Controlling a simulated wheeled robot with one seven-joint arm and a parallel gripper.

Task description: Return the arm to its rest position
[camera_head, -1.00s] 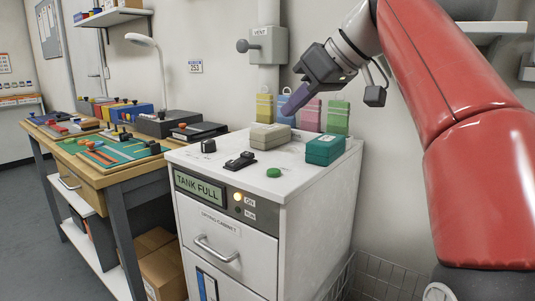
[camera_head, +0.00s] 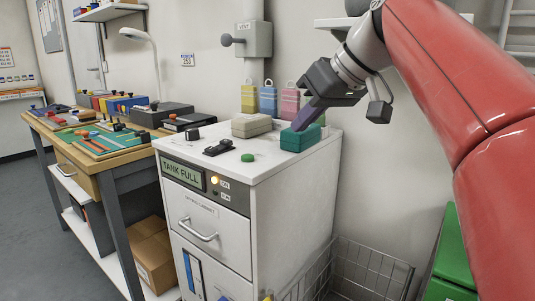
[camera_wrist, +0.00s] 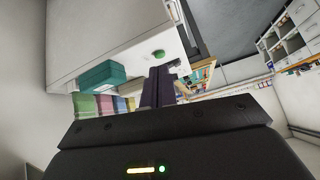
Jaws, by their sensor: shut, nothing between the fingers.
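My gripper (camera_head: 304,119) is shut and empty at the end of my red arm. In the head view its dark fingers slant down to the left, in front of the teal box (camera_head: 301,137) on the white drying cabinet (camera_head: 262,172). I cannot tell from this view how far above or in front of the box they are.
A wire basket (camera_head: 368,266) and a green bin (camera_head: 449,255) stand at the right. A workbench (camera_head: 110,165) is at the left.

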